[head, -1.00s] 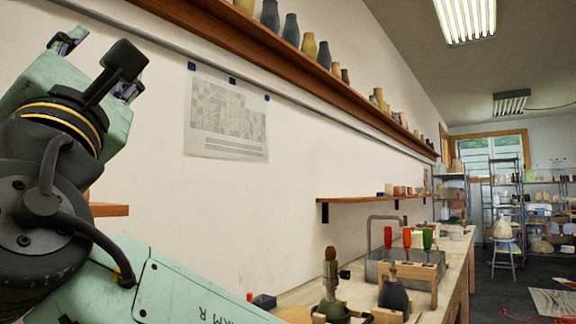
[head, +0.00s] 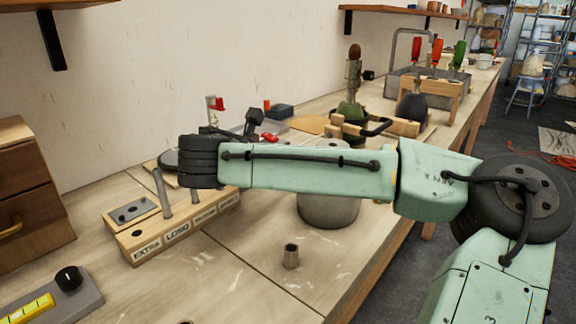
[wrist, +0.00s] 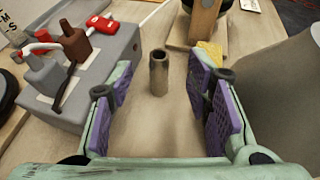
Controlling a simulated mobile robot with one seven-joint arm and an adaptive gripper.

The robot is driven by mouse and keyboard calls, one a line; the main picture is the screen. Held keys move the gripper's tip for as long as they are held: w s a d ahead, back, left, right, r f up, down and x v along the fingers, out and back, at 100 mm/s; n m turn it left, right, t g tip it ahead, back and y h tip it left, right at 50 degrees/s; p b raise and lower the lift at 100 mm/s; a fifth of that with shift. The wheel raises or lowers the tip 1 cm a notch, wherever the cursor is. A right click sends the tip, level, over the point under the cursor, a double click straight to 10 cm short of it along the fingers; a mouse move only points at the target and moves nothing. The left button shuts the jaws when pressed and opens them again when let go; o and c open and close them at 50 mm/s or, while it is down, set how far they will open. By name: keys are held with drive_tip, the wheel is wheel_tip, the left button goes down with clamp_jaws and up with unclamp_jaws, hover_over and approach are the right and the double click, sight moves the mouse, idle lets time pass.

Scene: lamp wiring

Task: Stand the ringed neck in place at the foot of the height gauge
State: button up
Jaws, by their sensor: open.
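In the wrist view my gripper (wrist: 163,84) is open, with its purple-padded fingers apart. A short brown-grey tube (wrist: 159,76) with a dark open top stands upright on the bench between and beyond the fingers. I cannot make out a ring on it, so I cannot tell whether it is the ringed neck. In the head view my arm hides most of the gripper. A small metal tube (head: 291,256) stands alone on the near bench. A slim upright with a red part (head: 215,104) stands behind my arm; I cannot tell whether it is the height gauge.
A grey box (wrist: 105,62) with red and brown parts sits left of the fingers. A large grey rounded object (wrist: 277,75) is close on the right. The near bench front is mostly clear.

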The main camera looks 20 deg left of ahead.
drive_tip(key=p+x, duration=0.1)
drive_tip(key=x, duration=0.5)
drive_tip(key=shift+w+f, duration=0.25)
clamp_jaws()
idle(0.4)
